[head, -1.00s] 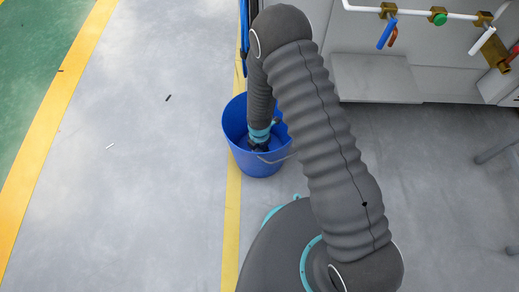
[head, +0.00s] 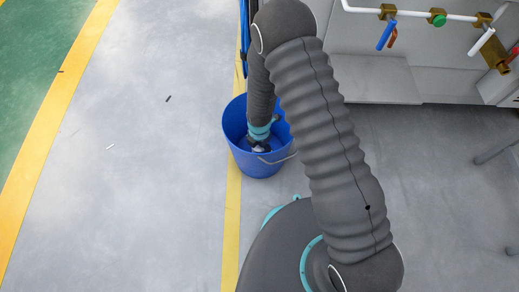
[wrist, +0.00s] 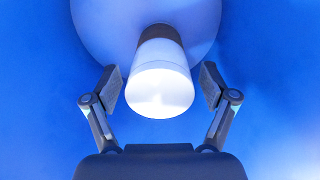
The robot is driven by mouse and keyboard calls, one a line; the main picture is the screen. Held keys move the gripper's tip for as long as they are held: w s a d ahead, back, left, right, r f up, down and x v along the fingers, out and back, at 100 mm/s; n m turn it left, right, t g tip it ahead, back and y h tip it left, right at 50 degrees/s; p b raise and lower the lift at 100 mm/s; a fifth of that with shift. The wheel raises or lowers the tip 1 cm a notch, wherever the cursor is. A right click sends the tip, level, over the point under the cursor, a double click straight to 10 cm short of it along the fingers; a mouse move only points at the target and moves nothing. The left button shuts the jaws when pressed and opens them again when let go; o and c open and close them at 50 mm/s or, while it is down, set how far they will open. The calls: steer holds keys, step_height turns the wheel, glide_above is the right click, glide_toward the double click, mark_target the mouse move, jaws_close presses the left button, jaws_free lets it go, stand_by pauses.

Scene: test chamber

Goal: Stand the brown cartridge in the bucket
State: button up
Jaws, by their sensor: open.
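The blue bucket (head: 262,168) stands on the floor beside the yellow line, and my arm reaches down into it. My gripper (wrist: 161,85) is inside the bucket, open, with one finger on each side of the cartridge (wrist: 160,90) and a visible gap at both. The cartridge has a broad white end facing the wrist camera and a dark brown part (wrist: 160,33) beyond it. Its far end is against a paler round area of the bucket's inside. A small white patch shows at my gripper in the head view (head: 261,148); most of the cartridge is hidden there.
A grey bench with a white pipe (head: 410,11) and coloured valve handles stands at the back right. A blue upright object (head: 244,40) is behind the bucket. The grey floor to the left is clear apart from small scraps.

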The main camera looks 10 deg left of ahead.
step_height(320, 180, up, 10)
steer(key=shift+f+p, duration=0.15)
steer(key=shift+p, duration=0.2)
steer(key=shift+r, duration=0.2)
steer(key=d+r+m+t, duration=0.1)
steer(key=d+r+m, duration=0.5)
steer(key=r, duration=0.4)
steer(key=d+r+m+t, duration=0.1)
steer(key=d+r+m, duration=0.45)
steer(key=r, duration=0.55)
steer(key=d+r+m+t, duration=0.1)
steer(key=d+r+m, duration=0.5)
steer(key=r, duration=0.4)
steer(key=s+d+r+m+t, duration=0.2)
steer(key=s+d+r+m, duration=0.8)
steer(key=s+m, duration=0.3)
steer(key=shift+s+d+r+t, duration=0.15)
steer(key=shift+s+d+t, duration=0.2)
steer(key=shift+s, duration=0.45)
